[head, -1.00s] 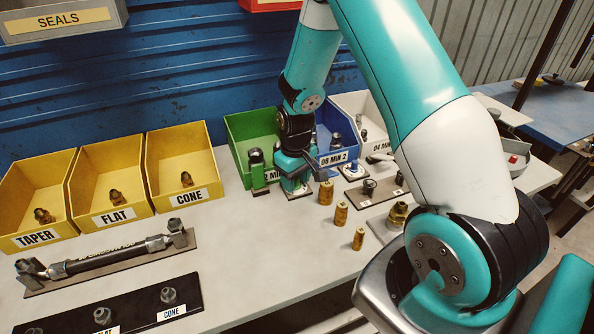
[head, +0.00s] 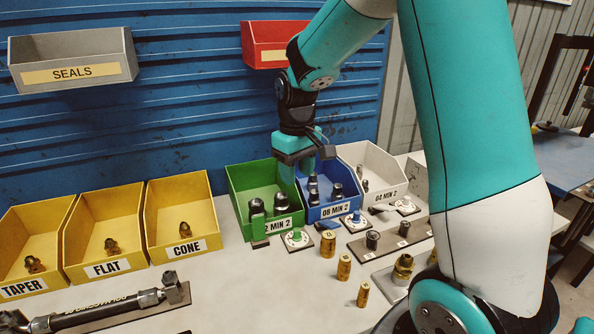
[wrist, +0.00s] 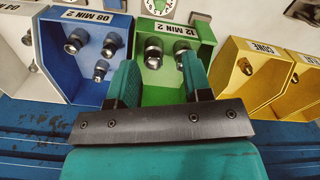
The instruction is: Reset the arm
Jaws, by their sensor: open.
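My gripper (head: 304,166) is raised above the green and blue bins in the head view, pointing down. In the wrist view my gripper (wrist: 155,75) has its two teal fingers spread apart with nothing between them. Beyond the fingers is the green bin (wrist: 206,57), labelled 12 MIN 2, with dark metal fittings inside. The green bin (head: 238,190) also shows in the head view, partly behind a finger.
The blue bin (head: 327,211) and white bin (head: 385,165) stand right of the green one. Yellow bins (head: 110,200) stand left. Several brass fittings (head: 328,244) stand in front. A grey SEALS bin (head: 110,62) and red bin (head: 262,45) hang on the blue wall.

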